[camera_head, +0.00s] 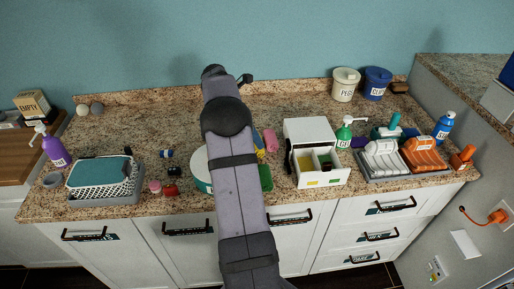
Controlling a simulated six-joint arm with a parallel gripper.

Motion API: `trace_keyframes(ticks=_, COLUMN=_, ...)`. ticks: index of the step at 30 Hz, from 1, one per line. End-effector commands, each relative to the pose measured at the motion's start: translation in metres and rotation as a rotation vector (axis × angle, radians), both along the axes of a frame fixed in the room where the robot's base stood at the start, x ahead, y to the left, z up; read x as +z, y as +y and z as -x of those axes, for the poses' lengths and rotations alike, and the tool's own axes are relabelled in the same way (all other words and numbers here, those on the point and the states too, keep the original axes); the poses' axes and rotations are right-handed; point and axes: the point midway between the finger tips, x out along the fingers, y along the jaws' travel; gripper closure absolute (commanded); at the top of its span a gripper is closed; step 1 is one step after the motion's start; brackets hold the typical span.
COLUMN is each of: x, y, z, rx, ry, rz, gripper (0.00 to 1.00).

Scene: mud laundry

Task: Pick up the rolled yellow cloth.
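A small yellow piece (259,149) shows just right of my arm, between a blue piece and a pink roll. It may be the rolled yellow cloth, but my arm covers part of that spot and I cannot tell its full shape. My arm rises through the middle of the view, over the counter. A small dark part (245,79) sticks out right of its far end and may belong to my gripper. The fingers cannot be made out, nor whether they hold anything.
The pink roll (271,139) lies beside a white open-drawer box (310,133). A round white-topped container (201,167) and a green item (266,178) flank my arm. A basket (100,178) stands left, a dish rack (384,160) right.

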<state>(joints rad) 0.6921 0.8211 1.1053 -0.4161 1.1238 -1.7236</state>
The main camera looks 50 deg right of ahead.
Motion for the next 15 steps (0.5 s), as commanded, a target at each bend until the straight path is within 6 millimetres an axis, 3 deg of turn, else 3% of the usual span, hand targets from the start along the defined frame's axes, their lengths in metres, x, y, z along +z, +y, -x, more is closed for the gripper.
trace_keyframes(ticks=15, x=-0.020, y=-0.007, z=0.003, rx=0.000, ry=0.000, rz=-0.001, gripper=0.03)
